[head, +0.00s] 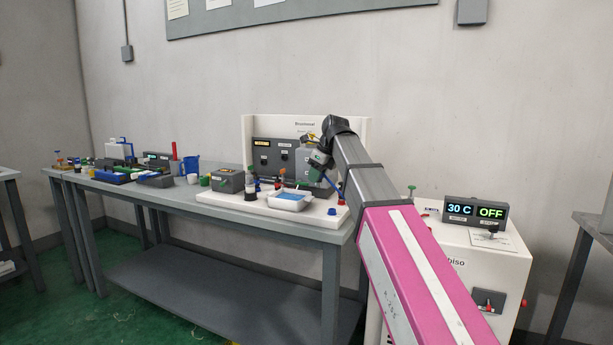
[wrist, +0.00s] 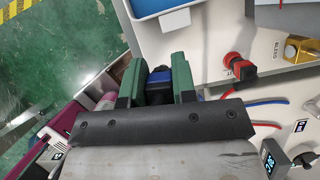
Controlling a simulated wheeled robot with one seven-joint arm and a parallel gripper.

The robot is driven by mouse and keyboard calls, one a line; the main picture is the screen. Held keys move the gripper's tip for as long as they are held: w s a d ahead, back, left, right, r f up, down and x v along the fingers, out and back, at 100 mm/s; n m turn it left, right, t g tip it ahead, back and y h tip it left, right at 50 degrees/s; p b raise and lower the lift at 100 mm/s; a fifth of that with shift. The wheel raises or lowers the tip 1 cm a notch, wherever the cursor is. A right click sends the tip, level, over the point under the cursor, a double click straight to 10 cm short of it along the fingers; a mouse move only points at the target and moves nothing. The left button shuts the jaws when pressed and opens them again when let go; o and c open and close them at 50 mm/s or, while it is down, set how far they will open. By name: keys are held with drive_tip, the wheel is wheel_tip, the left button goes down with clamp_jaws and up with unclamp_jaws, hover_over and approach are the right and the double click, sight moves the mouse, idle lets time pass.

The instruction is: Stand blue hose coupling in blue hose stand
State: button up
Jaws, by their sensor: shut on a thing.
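My gripper (wrist: 155,82) is shut on a blue hose coupling (wrist: 159,74), whose blue and dark body shows between the two green fingers in the wrist view. In the head view my gripper (head: 318,160) is above the right part of the bench, in front of the panel, and the coupling is too small there to make out surely. A small blue piece (head: 331,211) sits on the white base near its front right edge. It may be the blue hose stand, but I cannot tell. In the wrist view the gripper body hides much of the area below.
A white tray with blue inside (head: 290,198) stands on the white base, left of the gripper. A red-and-black fitting (wrist: 240,68) and a brass block (wrist: 298,48) are at the right in the wrist view. A grey panel (head: 275,157) stands behind.

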drive_tip(key=w+d+f+m, duration=0.1)
drive_tip(key=d+f, duration=0.2)
drive_tip(key=d, duration=0.6)
drive_tip(key=w+d+f+m+t+h, duration=0.1)
drive_tip(key=w+d+f+m, duration=0.1)
drive_tip(key=d, duration=0.8)
drive_tip(key=w+d+f+m, duration=0.1)
drive_tip(key=w+d+f, duration=0.1)
drive_tip(key=d, duration=0.7)
drive_tip(key=shift+w+d+f+m, duration=0.2)
drive_tip(key=shift+f+m, duration=0.2)
drive_tip(key=shift+f, duration=0.5)
drive_tip(key=shift+t, duration=0.3)
drive_tip(key=shift+f, duration=2.35)
drive_tip(key=shift+f, duration=1.15)
drive_tip(key=o, duration=1.4)
drive_tip(key=shift+c, duration=0.2)
drive_tip(key=shift+r, duration=0.2)
